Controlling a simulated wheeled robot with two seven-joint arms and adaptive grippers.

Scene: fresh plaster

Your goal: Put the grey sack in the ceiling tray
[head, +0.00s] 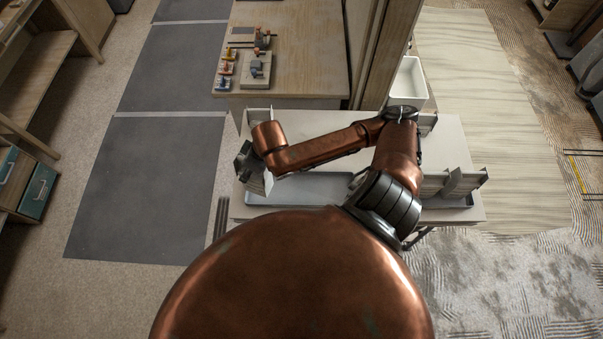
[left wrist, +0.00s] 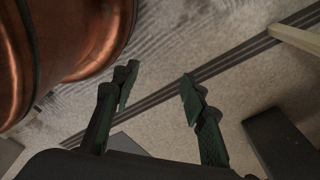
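I cannot make out a grey sack in either view. A long, shallow grey tray (head: 310,190) lies on the pale table in the head view, partly hidden by my arm; I cannot tell whether it is the ceiling tray. My right arm reaches over the table and bends left. Its dark gripper (head: 250,164) is at the table's left side, above the tray's left end, beside a pale upright plate; its fingers are too unclear to judge. My left gripper (left wrist: 160,100) shows only in the left wrist view, with its fingers apart, empty, above carpet.
The pale table (head: 455,150) has upright plates at its edges. A white bin (head: 408,82) stands behind it. A wooden counter (head: 300,60) carries small blocks with orange and blue parts. Open floor with dark mats (head: 150,150) lies left; wooden shelving stands far left.

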